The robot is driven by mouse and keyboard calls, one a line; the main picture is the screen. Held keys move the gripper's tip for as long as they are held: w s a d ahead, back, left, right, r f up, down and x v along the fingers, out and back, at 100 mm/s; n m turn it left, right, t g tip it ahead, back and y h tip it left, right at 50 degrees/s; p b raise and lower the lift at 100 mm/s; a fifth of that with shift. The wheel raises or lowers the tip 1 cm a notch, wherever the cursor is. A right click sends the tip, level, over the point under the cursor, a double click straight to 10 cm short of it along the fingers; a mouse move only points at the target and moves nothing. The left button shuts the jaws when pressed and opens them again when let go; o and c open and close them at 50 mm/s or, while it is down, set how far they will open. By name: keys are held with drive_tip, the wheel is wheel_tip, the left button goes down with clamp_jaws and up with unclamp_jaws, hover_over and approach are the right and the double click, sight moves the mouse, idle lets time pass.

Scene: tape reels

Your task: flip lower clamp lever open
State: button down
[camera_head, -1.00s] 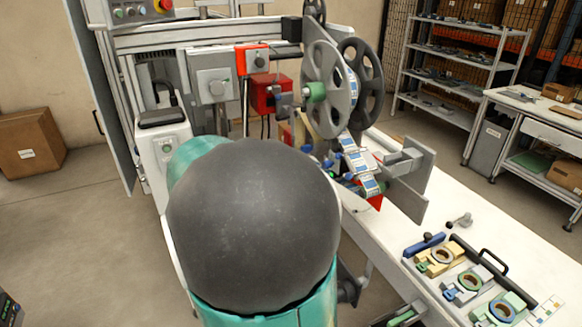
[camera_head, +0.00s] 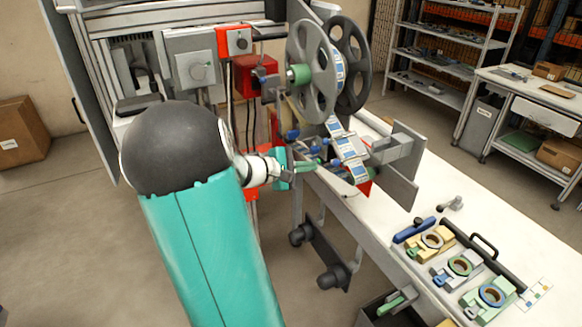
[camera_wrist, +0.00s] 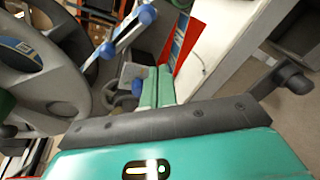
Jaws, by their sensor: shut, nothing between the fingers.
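My gripper (camera_head: 308,167) reaches in from the left to the label-tape machine in the head view. In the wrist view its two green fingers (camera_wrist: 157,88) lie together, shut and empty. A small blue part (camera_wrist: 138,88) and grey clamp-like parts show close beside the fingertips; I cannot tell whether they touch. In the head view, blue-ended parts (camera_head: 291,134) sit just above my gripper, beside the label strip (camera_head: 347,150). I cannot tell which part is the lower clamp lever or how it stands; my fingers hide some of this area.
Two large reels (camera_head: 313,70) stand above the gripper. A red part (camera_wrist: 187,47) and blue-ended rods (camera_wrist: 147,14) are near the fingers. A black-knobbed arm (camera_wrist: 292,78) is at right. Clamp fixtures (camera_head: 462,265) lie on the white bench, and a grey plate (camera_head: 402,172) stands upright.

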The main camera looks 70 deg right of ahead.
drive_tip(key=shift+s+a+r, duration=0.1)
drive_tip(key=shift+s+r, duration=0.2)
drive_tip(key=shift+s, duration=0.35)
drive_tip(key=shift+s+r, duration=0.3)
drive_tip(key=shift+s, duration=0.3)
drive_tip(key=shift+s+a+r, duration=0.1)
drive_tip(key=shift+s+r, duration=0.2)
drive_tip(key=shift+s, duration=0.35)
drive_tip(key=shift+d, duration=0.1)
drive_tip(key=shift+r, duration=0.15)
drive_tip(key=shift+s+r+t, duration=0.1)
drive_tip(key=shift+r+t, duration=0.1)
drive_tip(key=shift+t, duration=0.2)
